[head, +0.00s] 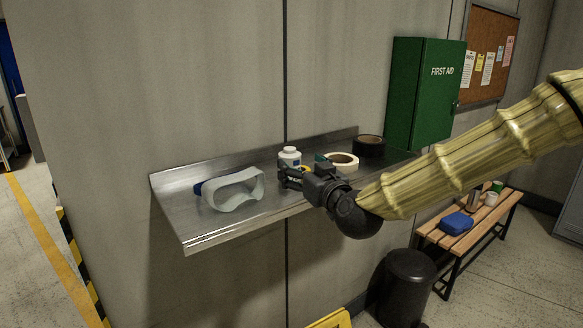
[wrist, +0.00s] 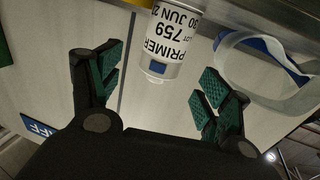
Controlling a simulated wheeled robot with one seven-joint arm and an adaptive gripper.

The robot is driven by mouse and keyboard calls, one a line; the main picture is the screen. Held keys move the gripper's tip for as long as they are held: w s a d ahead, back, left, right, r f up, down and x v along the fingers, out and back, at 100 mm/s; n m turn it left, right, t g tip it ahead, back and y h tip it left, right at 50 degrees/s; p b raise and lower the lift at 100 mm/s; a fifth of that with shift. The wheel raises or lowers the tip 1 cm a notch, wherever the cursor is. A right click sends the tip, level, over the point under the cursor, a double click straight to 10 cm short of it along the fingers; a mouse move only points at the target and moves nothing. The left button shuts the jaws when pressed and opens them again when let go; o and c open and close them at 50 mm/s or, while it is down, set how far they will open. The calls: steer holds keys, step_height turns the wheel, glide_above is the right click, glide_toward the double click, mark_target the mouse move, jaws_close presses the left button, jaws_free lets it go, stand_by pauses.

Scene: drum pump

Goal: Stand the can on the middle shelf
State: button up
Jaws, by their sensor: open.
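A white can (head: 290,157) with a pale cap stands upright on the steel wall shelf (head: 205,229). In the wrist view the can (wrist: 172,45) shows a label reading PRIMER, 759 and a date, with a small blue square. My gripper (head: 288,177) is at the shelf, in front of the can, and partly hides its lower part in the head view. In the wrist view my gripper (wrist: 163,88) is open, with green-padded fingers spread to either side and the can ahead between them, apart from both pads. Only this one shelf shows, so I cannot tell whether it is the middle one.
White-framed goggles (head: 234,190) with a blue strap lie left of the can. A cream tape roll (head: 341,161) and a black roll (head: 369,146) lie to the right. A green first aid cabinet (head: 427,95) hangs at the right. A bench (head: 476,232) and a black bin (head: 404,285) stand below.

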mark_target(290, 158)
steer(key=shift+p+x, duration=0.45)
steer(key=shift+x, duration=0.7)
steer(key=shift+p+x, duration=1)
steer(key=shift+x, duration=1.2)
steer(key=shift+a, duration=0.1)
steer(key=c, duration=1.4)
steer(key=shift+c, duration=0.2)
steer(key=shift+r, duration=0.1)
